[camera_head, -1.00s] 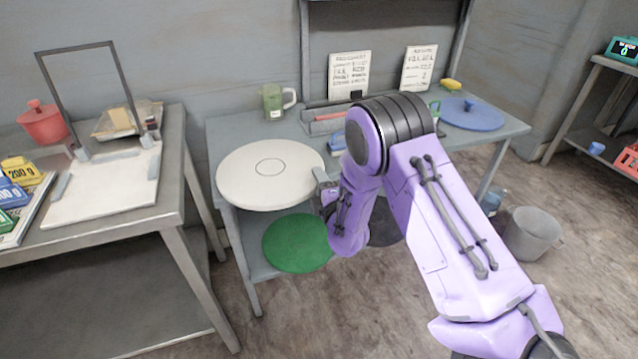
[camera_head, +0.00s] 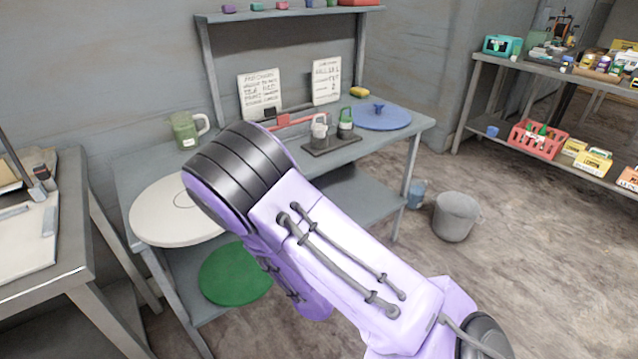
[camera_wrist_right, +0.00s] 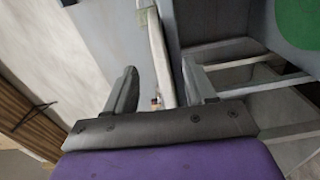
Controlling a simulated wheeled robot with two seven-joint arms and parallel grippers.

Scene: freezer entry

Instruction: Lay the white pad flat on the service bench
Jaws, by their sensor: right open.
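The white pad (camera_head: 165,221) is a round pale disc lying flat on the near left end of the middle grey bench (camera_head: 145,165), its near side reaching past the front edge. My right arm covers its right side in the head view. My right gripper (camera_wrist_right: 158,88) is hidden behind that arm there, but shows in the right wrist view with its two fingers apart. A pale edge, seemingly the pad's rim (camera_wrist_right: 157,45), runs between the fingers; I cannot tell whether they touch it. My left gripper is not in view.
A green mug (camera_head: 186,130), two cards, a small dark rack (camera_head: 332,143) and a blue lid (camera_head: 381,117) stand on the middle bench. A green disc (camera_head: 235,275) lies on its lower shelf. Another bench (camera_head: 75,255) stands left. A grey bucket (camera_head: 456,217) stands on the floor.

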